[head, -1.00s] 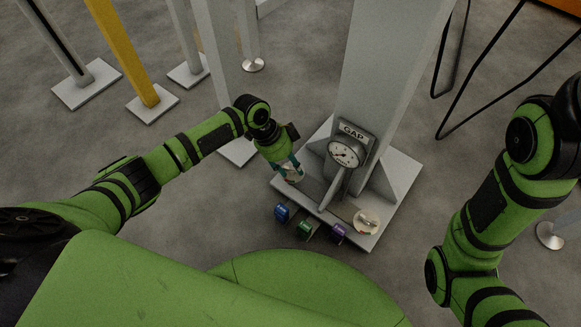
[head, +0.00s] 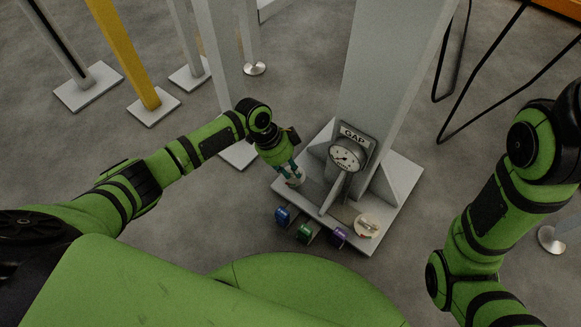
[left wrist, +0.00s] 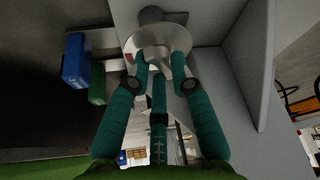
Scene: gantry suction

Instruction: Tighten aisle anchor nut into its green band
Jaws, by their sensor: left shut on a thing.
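My left gripper (head: 294,176) reaches down to the left corner of the grey column's base plate (head: 400,190). In the left wrist view its teal fingers (left wrist: 160,70) are shut around the raised middle of a pale round nut (left wrist: 150,40), which has a red mark on its rim. A second pale round nut (head: 367,226) sits on the plate's front right corner. A round gauge (head: 347,156) under a "GAP" label stands between them on the column; its needle and any green band are too small to read. My right gripper is out of view.
Blue (head: 283,215), green (head: 304,233) and purple (head: 340,236) blocks line the plate's front edge. The grey column (head: 385,85) rises behind the gauge. A yellow post (head: 125,55) and grey posts stand at the back left. Black bent legs (head: 465,110) stand at the right.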

